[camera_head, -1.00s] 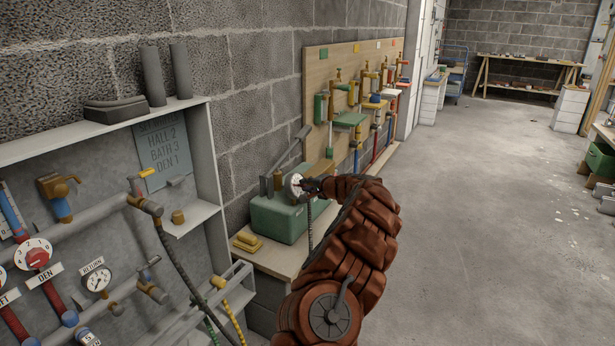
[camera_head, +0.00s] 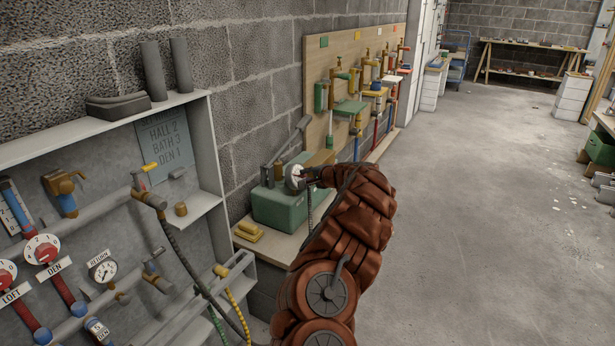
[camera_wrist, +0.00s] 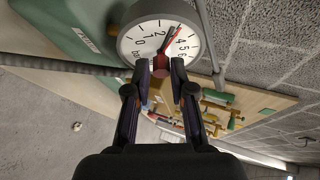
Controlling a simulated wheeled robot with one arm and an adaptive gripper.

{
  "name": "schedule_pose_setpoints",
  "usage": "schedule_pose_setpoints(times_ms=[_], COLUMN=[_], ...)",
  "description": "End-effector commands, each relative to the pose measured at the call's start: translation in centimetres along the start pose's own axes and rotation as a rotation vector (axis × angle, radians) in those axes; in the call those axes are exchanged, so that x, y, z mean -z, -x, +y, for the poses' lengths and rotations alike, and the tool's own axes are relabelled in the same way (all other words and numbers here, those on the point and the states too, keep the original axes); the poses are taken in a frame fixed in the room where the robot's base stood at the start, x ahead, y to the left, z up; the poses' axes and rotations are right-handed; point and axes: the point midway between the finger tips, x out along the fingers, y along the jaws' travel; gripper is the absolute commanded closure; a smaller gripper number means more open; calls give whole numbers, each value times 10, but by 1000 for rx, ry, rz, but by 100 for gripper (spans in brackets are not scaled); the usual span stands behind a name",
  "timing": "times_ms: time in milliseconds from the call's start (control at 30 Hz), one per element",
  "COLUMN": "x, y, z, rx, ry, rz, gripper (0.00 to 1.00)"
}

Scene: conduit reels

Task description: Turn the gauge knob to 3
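The gauge (camera_wrist: 139,29) has a round white dial with black numbers. It stands on a green box (camera_head: 285,208); in the head view its dial (camera_head: 293,177) is partly hidden by my gripper.
A grey pipe-shelf (camera_head: 110,124) with valves, dials and hoses stands at left. Yellow blocks (camera_head: 249,231) lie by the green box. A wooden board (camera_head: 343,75) with taps stands behind against the block wall.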

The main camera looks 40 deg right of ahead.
Motion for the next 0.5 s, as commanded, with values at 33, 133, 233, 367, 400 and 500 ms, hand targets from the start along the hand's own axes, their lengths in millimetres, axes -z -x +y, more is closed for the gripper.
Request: schedule_pose_setpoints(times_ms=[33,133,233,367,400,500], x=[0,0,0,0,0,0], y=[0,0,0,0,0,2], z=[0,0,-1,-1,-1,-1], rx=[0,1,1,1,1,2], ry=[0,0,0,0,0,0], rz=[0,0,0,0,0,0], gripper=[69,58,57,57,57,57])
